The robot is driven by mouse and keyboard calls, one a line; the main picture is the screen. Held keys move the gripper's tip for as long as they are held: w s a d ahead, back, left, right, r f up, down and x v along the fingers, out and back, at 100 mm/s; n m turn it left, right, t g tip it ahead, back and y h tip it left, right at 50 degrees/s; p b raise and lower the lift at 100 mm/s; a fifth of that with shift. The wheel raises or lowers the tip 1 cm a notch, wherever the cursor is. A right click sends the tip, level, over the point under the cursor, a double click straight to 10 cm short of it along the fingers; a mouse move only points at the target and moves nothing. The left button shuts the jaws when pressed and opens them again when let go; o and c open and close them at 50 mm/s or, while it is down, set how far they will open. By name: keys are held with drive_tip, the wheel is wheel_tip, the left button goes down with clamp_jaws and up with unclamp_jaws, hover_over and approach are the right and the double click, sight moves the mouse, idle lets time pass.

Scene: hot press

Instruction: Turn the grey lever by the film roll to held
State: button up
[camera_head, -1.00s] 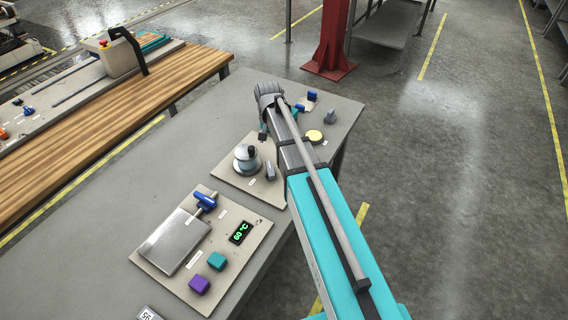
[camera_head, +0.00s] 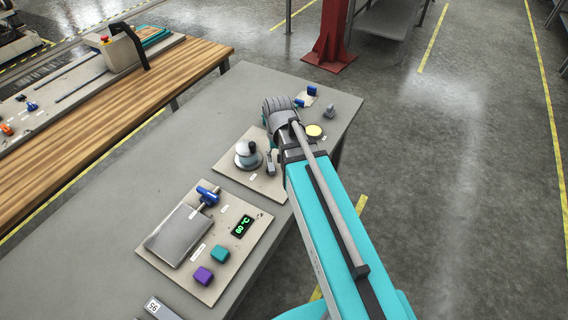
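The film roll (camera_head: 247,156), a silver round body with a dark knob on top, stands on a beige plate (camera_head: 232,172) on the grey table. The small grey lever (camera_head: 270,164) stands just right of the roll on the same plate. My gripper (camera_head: 273,146) is at the lever's far side, pointing down. It is mostly hidden by my wrist and arm, so I cannot tell whether its fingers are open or touch the lever.
Nearer on the table (camera_head: 110,257) is a hot press panel with a metal plate (camera_head: 178,235), blue-handled lever (camera_head: 207,196), display (camera_head: 242,226), green button (camera_head: 220,254) and purple button (camera_head: 203,275). A yellow disc (camera_head: 314,131) and small blue blocks lie at the far end.

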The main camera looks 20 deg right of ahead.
drive_tip(key=s+r+n+p, duration=0.1)
drive_tip(key=s+r, duration=0.1)
drive_tip(key=s, duration=0.4)
drive_tip(key=shift+n+p, duration=0.3)
drive_tip(key=shift+a, duration=0.1)
drive_tip(key=shift+f, duration=0.1)
drive_tip(key=shift+c, duration=0.9)
drive_tip(key=shift+a, duration=0.1)
